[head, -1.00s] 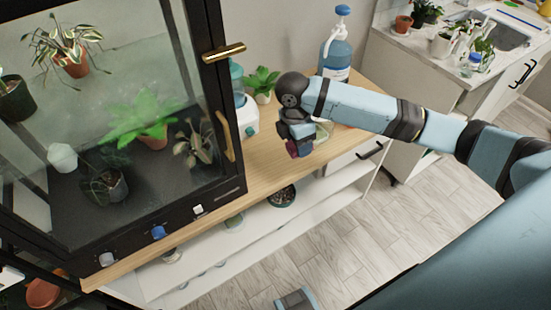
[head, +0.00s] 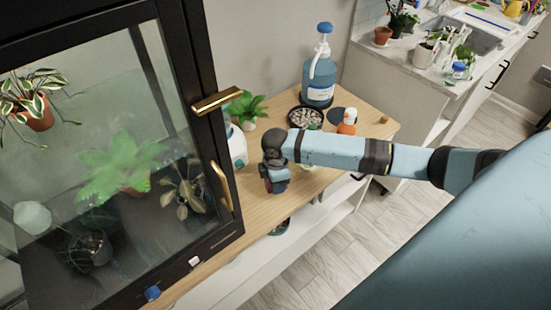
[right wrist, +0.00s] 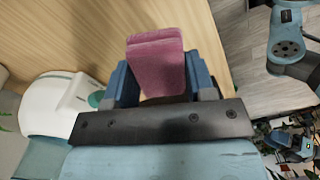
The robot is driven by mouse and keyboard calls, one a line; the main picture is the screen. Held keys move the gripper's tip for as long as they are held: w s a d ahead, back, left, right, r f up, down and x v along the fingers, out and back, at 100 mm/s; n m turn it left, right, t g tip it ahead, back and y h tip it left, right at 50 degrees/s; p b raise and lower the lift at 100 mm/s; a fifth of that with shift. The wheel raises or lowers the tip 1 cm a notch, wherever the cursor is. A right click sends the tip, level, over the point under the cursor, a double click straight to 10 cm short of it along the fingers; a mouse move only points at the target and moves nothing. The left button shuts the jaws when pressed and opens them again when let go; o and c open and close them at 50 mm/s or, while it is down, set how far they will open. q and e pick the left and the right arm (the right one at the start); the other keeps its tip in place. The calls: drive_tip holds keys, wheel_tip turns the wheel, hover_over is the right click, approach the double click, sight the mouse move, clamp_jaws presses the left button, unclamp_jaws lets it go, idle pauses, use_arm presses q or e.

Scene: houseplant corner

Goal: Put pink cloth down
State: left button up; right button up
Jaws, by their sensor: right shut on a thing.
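The pink cloth (right wrist: 155,65) is a folded, dusky pink block between the fingers of my right gripper (right wrist: 158,85) in the right wrist view. The gripper is shut on it. In the head view my right gripper (head: 274,186) points down over the wooden top (head: 330,185), just right of the glass cabinet. I cannot tell whether the cloth touches the wood. My left gripper is not in the head view; a dark blue shape at the lower right of the right wrist view may be it, too unclear to read.
The glass plant cabinet (head: 212,140) stands close on the left. Behind my right arm are a blue pump bottle (head: 319,85), a pebble dish (head: 305,118), an orange and white figure (head: 347,122) and a green plant (head: 247,108). Bare wood lies in front of the gripper.

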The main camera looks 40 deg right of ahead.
sight(276, 199)
wheel_tip(276, 199, down, 4)
wheel_tip(276, 199, down, 3)
drive_tip(key=shift+f, duration=0.2)
idle(0.3)
drive_tip(key=o, duration=1)
drive_tip(key=shift+o, duration=0.2)
wheel_tip(276, 199, up, 12)
drive_tip(key=shift+r, duration=0.1)
